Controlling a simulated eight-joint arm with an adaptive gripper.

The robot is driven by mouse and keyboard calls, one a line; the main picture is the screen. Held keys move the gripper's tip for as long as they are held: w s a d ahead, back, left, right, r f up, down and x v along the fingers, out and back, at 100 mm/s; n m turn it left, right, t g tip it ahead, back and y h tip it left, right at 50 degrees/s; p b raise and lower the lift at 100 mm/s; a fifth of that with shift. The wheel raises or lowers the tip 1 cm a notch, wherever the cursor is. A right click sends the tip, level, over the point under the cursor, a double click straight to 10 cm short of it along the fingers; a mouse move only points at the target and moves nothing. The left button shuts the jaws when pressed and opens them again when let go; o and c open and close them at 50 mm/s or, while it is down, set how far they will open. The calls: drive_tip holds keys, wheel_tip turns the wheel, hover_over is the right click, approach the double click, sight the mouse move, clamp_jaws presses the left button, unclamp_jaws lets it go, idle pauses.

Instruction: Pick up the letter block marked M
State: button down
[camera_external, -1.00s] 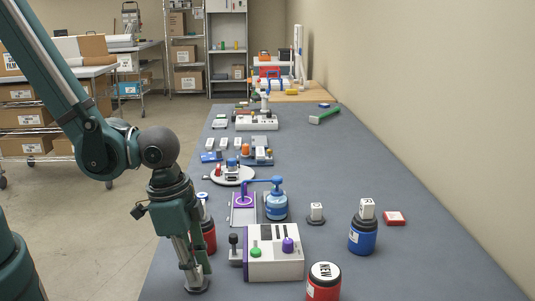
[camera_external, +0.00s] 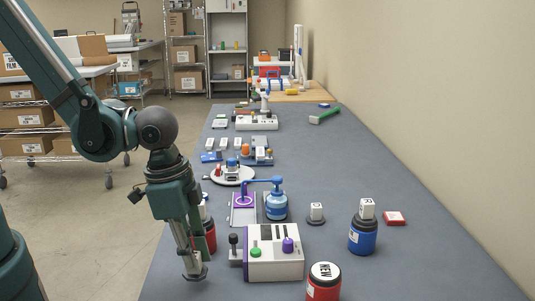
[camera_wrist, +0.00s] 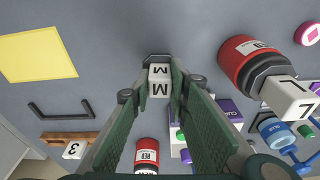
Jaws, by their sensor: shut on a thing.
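The letter block marked M (camera_wrist: 159,82) is white with black letters on its faces. In the wrist view it sits between the two fingers of my gripper (camera_wrist: 160,92), which are shut on it. A dark base (camera_wrist: 157,58) shows at its far end. In the external view my gripper (camera_external: 193,266) points down over the left side of the grey table, with the dark base at its tip. The white of the block is hard to make out there. The base appears slightly above the table.
A white box with green and purple knobs (camera_external: 274,254) stands just right of my gripper. Behind the gripper is a red jar (camera_external: 210,236), partly hidden. Another red jar (camera_external: 323,285) and a blue jar (camera_external: 362,238) stand farther right.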

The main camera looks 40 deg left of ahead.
sight(197, 255)
drive_tip(key=shift+r+p, duration=0.5)
drive_tip(key=shift+r, duration=2.55)
